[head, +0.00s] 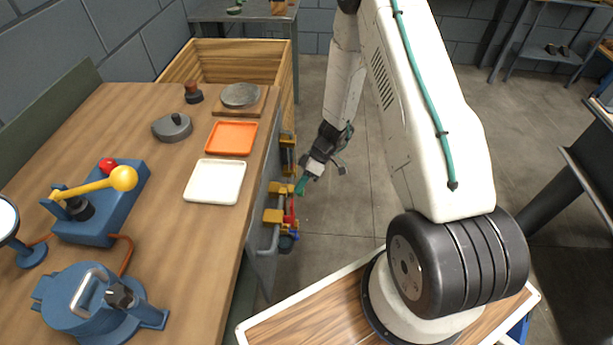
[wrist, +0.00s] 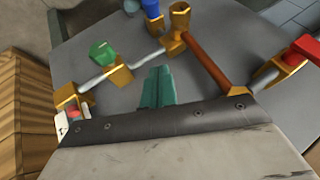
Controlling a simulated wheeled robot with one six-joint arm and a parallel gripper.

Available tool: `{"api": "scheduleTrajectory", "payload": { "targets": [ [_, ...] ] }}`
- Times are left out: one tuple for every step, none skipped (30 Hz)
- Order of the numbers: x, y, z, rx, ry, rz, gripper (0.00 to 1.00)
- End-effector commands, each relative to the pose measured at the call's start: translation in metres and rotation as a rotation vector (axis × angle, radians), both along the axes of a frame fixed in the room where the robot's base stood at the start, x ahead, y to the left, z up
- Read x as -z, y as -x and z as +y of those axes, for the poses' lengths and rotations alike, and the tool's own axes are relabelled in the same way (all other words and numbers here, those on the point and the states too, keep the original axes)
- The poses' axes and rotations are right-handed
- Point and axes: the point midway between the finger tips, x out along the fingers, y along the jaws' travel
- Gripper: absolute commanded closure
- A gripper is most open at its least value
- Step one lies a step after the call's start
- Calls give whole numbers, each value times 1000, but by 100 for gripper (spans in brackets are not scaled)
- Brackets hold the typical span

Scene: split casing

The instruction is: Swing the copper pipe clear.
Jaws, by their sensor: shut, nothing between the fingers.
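The copper pipe (wrist: 208,63) shows in the wrist view, right of my gripper. It runs slantwise from a brass fitting (wrist: 179,22) at the top down to brass near my gripper's housing, which hides part of its lower end. My gripper (wrist: 157,72) has teal fingers, shut together and empty, over the grey panel (wrist: 125,35) left of the pipe. I cannot tell whether they touch anything. In the head view my gripper (head: 301,186) is beside the bench's right side, close to the brass fittings (head: 275,215). The copper pipe cannot be made out clearly there.
On the panel are a green knob (wrist: 102,52), a grey pipe (wrist: 140,60), a blue part (wrist: 151,10) and a red part (wrist: 305,48). A wooden crate (head: 230,47) stands behind the bench (head: 160,235). Open floor (head: 350,225) lies right of the panel.

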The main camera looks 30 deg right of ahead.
Motion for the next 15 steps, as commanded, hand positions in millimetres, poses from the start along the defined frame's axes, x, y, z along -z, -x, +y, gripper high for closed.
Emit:
{"api": "scheduleTrajectory", "payload": {
  "targets": [
    [10,2,8,-2,-1,4,100],
    [15,2,12,-1,-2,4,100],
    [22,3,17,-1,-2,4,100],
    [26,3,21,-1,-2,4,100],
    [31,4,24,-1,0,3,100],
    [34,6,28,1,0,4,100],
    [31,10,32,1,-1,3,100],
    [30,13,35,1,-1,3,100],
    [29,17,39,1,0,2,100],
    [28,20,41,2,0,1,100],
    [28,22,44,1,0,2,100],
    [28,25,46,3,-1,1,100],
    [27,26,47,3,0,1,100],
    [27,27,48,2,0,0,100],
    [27,29,50,3,0,1,100]
  ]
}}
